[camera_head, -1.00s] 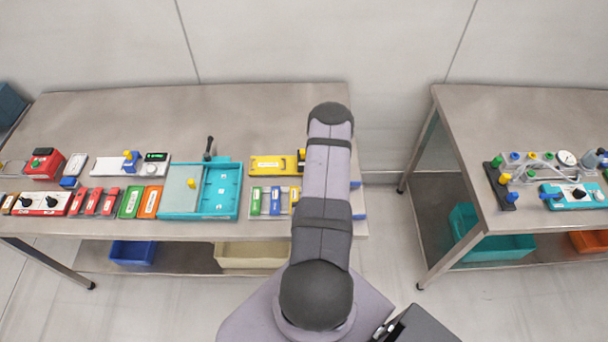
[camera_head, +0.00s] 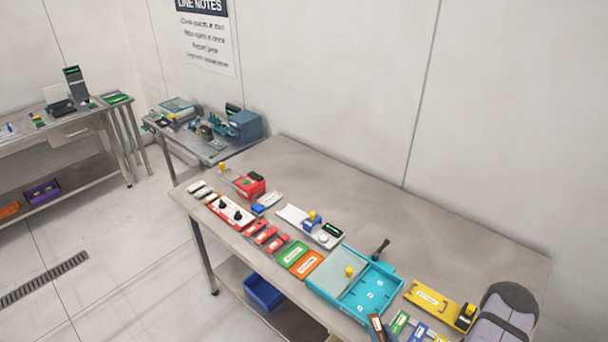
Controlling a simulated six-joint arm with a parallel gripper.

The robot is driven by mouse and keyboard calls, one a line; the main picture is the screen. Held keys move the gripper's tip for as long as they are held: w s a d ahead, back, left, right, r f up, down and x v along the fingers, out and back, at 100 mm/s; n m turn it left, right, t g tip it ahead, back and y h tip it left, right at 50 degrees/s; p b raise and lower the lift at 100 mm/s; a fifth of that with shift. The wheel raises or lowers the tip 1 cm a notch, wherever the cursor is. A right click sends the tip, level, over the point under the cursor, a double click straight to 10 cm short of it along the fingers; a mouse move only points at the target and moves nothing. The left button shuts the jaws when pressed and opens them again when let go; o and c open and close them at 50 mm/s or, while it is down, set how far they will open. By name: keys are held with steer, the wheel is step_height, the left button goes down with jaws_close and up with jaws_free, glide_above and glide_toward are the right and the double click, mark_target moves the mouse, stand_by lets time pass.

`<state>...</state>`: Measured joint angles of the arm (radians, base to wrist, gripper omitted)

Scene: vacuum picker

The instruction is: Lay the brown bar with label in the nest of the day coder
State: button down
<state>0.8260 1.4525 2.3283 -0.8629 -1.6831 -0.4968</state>
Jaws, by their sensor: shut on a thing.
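Part of my arm shows at the lower right. A white device with a blue head, yellow knob and green-lit display (camera_head: 312,222) stands mid-bench and may be the day coder. Its nest is too small to make out.
A turquoise tray station (camera_head: 372,291) and a yellow fixture (camera_head: 432,299) stand near my arm. Green and orange plates (camera_head: 292,253), red bars (camera_head: 267,236) and a red-and-white knob panel (camera_head: 231,212) line the front edge. The back of the bench is clear.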

steer(key=w+a+r+n+g+y+b, duration=0.1)
steer(key=w+a+n+g+y+b, duration=0.1)
steer(key=a+n+g+y+b, duration=0.4)
steer(key=shift+a+r+n+y+b, duration=0.35)
steer(key=shift+a+n+y+b, duration=1.25)
steer(key=shift+y, duration=0.8)
steer(key=shift+d+n, duration=0.25)
steer(key=shift+n, duration=0.05)
steer(key=shift+s+r, duration=0.1)
